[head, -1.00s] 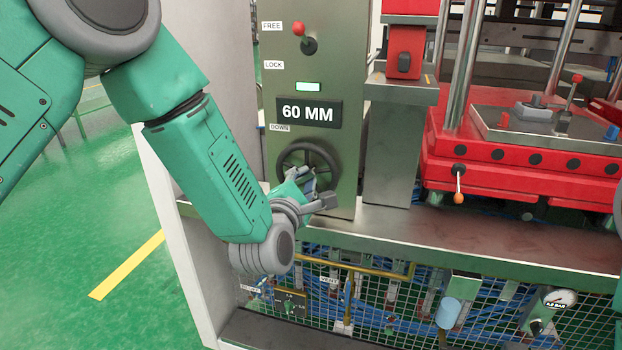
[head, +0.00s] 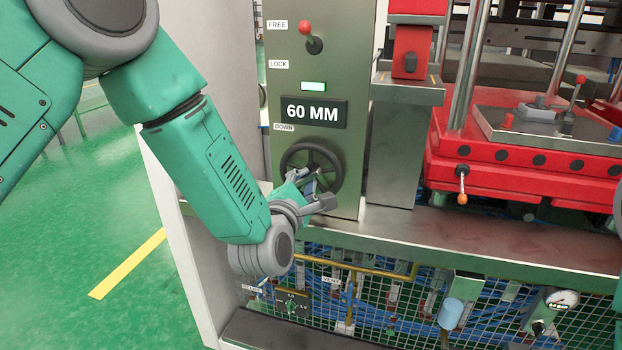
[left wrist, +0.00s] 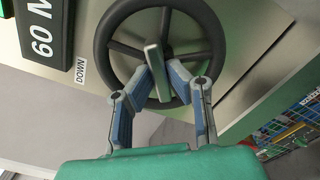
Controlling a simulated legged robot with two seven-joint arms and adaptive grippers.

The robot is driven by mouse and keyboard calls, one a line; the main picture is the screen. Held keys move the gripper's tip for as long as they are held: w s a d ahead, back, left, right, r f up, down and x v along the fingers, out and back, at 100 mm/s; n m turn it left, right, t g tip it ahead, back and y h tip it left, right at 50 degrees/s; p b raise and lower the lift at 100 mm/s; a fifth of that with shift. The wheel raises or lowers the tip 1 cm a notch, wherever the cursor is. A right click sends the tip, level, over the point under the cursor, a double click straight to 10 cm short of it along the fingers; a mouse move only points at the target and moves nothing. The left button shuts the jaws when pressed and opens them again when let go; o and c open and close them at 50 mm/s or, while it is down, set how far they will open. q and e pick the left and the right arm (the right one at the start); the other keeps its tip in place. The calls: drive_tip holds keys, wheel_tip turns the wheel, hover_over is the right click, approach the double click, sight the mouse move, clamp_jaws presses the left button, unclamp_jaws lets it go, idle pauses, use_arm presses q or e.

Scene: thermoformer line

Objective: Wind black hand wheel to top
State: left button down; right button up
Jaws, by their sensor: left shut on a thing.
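The black hand wheel (head: 312,168) is mounted on the olive-grey panel, below the display reading 60 MM (head: 313,112) and a DOWN label (head: 284,127). My left gripper (head: 314,188) is at the lower part of the wheel in the head view and covers some of it. In the left wrist view the wheel (left wrist: 105,50) fills the upper middle. There my left gripper (left wrist: 160,72) is closed in front of the hub and spokes, around a narrow grey piece that looks like the wheel's grip. The exact contact is partly hidden. My right gripper is not in view.
A red-knobbed lever (head: 306,33) sits above the display, by the FREE and LOCK labels. A green lamp (head: 313,86) is lit. A steel ledge (head: 400,225) runs below the panel, with wire mesh under it. Red press parts (head: 530,165) stand to the right.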

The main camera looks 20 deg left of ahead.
use_arm(q)
drive_tip(key=n+b, duration=0.1)
drive_tip(key=n, duration=0.1)
drive_tip(key=n+b, duration=0.2)
drive_tip(key=shift+d+f+n, duration=0.1)
drive_tip(key=shift+f+n, duration=0.1)
drive_tip(key=shift+n, duration=0.1)
drive_tip(key=n+b, duration=0.4)
drive_tip(key=shift+n, duration=0.4)
idle(0.3)
